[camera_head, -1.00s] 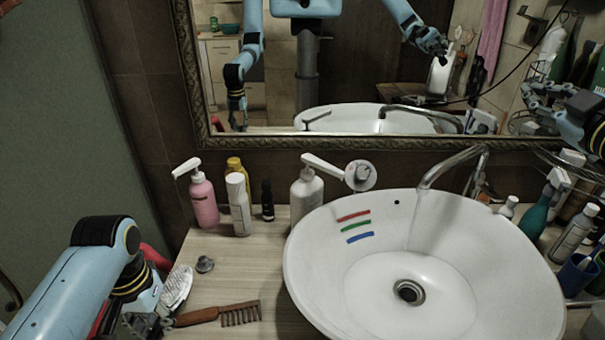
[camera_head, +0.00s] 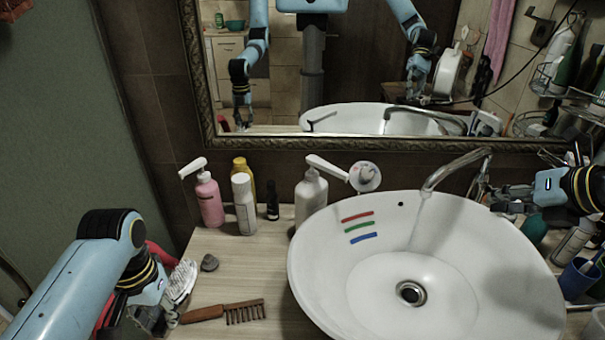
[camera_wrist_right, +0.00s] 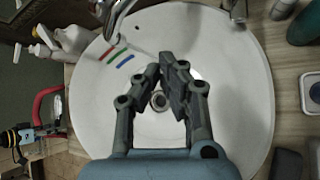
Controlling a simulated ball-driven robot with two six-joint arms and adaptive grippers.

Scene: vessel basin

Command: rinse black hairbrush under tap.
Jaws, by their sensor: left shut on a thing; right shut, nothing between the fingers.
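A brush with pale bristles (camera_head: 182,281), which I take as the hairbrush, is at the counter's left front, bristles showing. Its handle is hidden by my left gripper (camera_head: 155,308), which is shut on it; the fingers are dark and partly hidden. The tap (camera_head: 455,168) arches over the white basin (camera_head: 330,285), and a faint stream of water falls from it. The tap also shows at the top of the right wrist view (camera_wrist_right: 122,14). My right gripper (camera_head: 492,197) is shut and empty by the basin's back right rim, right of the tap.
A brown comb (camera_head: 225,313) and a small grey stopper (camera_head: 209,262) lie near the brush. A pink pump bottle (camera_head: 208,202), a white pump bottle (camera_head: 311,196) and others stand behind. Bottles and a blue cup (camera_head: 579,280) crowd the right side.

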